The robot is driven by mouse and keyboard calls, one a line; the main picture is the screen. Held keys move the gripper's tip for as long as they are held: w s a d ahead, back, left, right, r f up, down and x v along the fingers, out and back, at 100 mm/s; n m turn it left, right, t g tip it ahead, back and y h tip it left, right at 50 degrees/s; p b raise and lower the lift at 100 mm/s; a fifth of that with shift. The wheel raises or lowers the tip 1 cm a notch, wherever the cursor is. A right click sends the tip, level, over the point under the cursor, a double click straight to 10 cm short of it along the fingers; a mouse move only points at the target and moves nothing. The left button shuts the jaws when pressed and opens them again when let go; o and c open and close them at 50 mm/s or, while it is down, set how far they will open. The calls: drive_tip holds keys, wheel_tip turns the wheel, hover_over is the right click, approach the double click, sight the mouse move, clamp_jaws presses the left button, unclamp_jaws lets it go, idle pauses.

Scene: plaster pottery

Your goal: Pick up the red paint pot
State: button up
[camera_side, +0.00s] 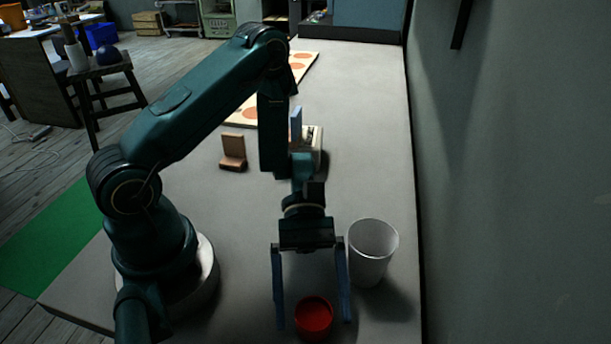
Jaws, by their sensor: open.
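The red paint pot (313,317) is a small round pot standing on the grey table (217,198) near the bottom edge of the view. My gripper (313,322) points down and is open. Its two long blue-grey fingers show to the left and right of the pot in the picture. A gap shows between the left finger and the pot; the right finger is close to the pot's edge, and I cannot tell whether it touches.
A tall white cup (371,262) stands just right of my gripper, close to the right finger. A brown wooden stand (232,152) and a board with orange discs (300,62) lie farther back. A wall (500,200) bounds the table's right side. The table's middle is clear.

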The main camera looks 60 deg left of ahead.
drive_tip(key=shift+x, duration=0.95)
drive_tip(key=c, duration=1.5)
drive_tip(key=shift+r, duration=0.1)
